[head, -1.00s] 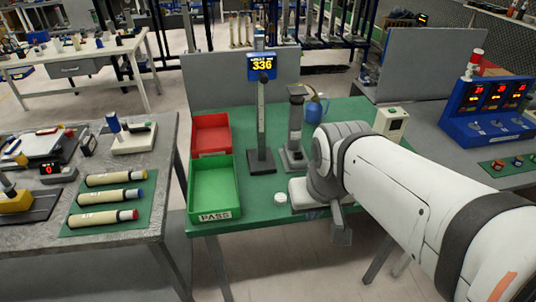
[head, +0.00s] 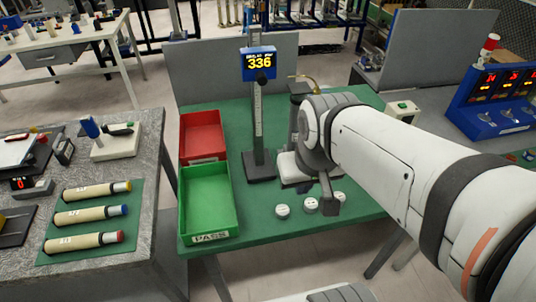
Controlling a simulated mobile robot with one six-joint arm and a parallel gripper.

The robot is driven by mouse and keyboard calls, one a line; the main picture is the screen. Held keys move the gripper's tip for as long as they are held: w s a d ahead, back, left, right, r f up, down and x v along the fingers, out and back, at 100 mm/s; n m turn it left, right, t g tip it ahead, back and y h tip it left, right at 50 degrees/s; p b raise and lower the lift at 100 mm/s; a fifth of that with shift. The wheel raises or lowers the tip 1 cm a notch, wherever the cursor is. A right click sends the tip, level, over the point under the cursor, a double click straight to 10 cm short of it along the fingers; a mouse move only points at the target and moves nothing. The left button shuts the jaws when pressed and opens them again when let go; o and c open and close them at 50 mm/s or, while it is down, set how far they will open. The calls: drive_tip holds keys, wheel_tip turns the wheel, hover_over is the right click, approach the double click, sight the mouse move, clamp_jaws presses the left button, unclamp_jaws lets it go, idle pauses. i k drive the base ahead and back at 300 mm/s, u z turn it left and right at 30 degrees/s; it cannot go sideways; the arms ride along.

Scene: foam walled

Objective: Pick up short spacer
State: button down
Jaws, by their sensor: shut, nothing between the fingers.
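Three small white round pieces stand near the front edge of the green table: a left one (head: 282,211), a middle one (head: 311,204) and a right one (head: 339,197). They look alike, and I cannot tell which is the short spacer. My gripper (head: 329,207) shows as a dark grey part below the white wrist. It is shut and empty. In the picture it lies between the middle and right pieces, overlapping their edges. Its height above the table is unclear.
A green PASS tray (head: 209,238) and a red tray (head: 202,158) stand at the table's left. A gauge stand (head: 258,130) with a display reading 336 (head: 259,62) and a second stand partly behind my arm are farther back. Bare green table lies left of the white pieces.

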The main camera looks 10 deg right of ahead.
sight(283, 211)
drive_tip(key=z, duration=1.7)
drive_tip(key=k, duration=2)
drive_tip(key=u, duration=0.95)
drive_tip(key=i, duration=1.05)
drive_tip(key=u, duration=0.1)
